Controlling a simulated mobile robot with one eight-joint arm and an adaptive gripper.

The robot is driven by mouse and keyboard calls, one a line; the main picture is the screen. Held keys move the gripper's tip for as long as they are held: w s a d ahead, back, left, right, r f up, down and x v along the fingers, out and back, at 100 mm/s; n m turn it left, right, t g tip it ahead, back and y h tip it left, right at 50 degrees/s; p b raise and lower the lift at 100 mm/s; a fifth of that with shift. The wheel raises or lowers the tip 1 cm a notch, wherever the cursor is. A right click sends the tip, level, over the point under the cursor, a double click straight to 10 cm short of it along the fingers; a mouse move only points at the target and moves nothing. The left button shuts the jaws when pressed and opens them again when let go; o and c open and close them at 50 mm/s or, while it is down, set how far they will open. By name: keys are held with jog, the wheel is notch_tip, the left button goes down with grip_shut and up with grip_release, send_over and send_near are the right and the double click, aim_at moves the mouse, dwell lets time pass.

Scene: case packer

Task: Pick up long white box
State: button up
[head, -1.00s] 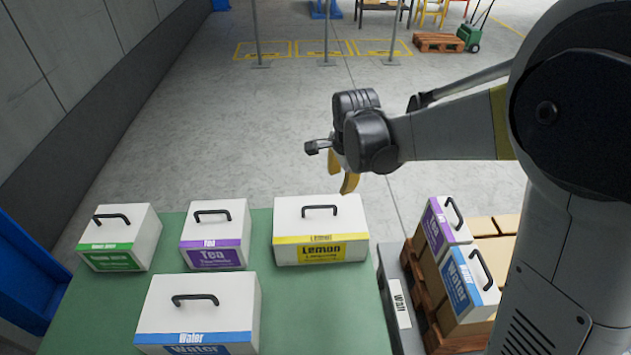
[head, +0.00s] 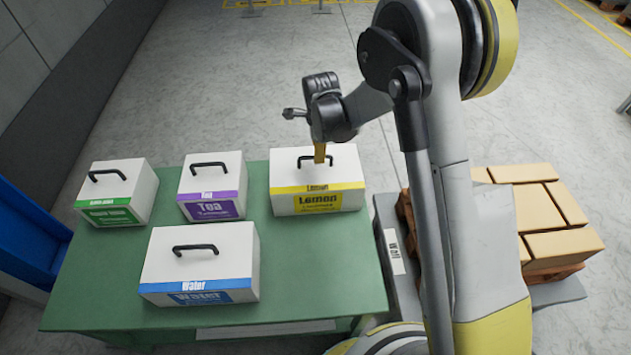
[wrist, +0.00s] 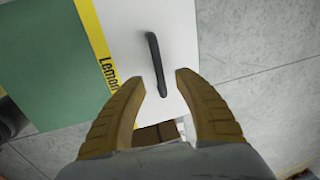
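A long white box with a yellow Lemon label (head: 288,203) stands at the back right of the green table, with a black handle (head: 314,158) on its lid. My gripper (head: 320,154) is above this box, near the handle. In the wrist view my gripper (wrist: 161,81) has its two tan fingers apart, with the lower end of the black handle (wrist: 156,62) showing between the tips. It holds nothing. Another long white box, with a blue Water label (head: 165,270), stands at the table's front. Whether the fingertips touch the Lemon box cannot be told.
Shorter white boxes stand left of the Lemon box: a purple-labelled Tea box (head: 187,180) and a green-labelled box (head: 135,190). The green table (head: 310,270) is clear at front right. Cardboard cartons (head: 560,242) sit on a pallet at right. A blue structure (head: 28,235) is at left.

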aim_at(315, 175)
jog(key=f+b, duration=0.1)
jog(key=f, duration=0.1)
jog(key=w+f, duration=0.1)
jog(key=f, duration=0.1)
jog(key=shift+a+f+b, duration=0.15)
jog(key=shift+b, duration=0.25)
jog(key=shift+s, duration=0.1)
jog(key=shift+c, duration=0.4)
grip_shut()
jog(key=shift+r, duration=0.25)
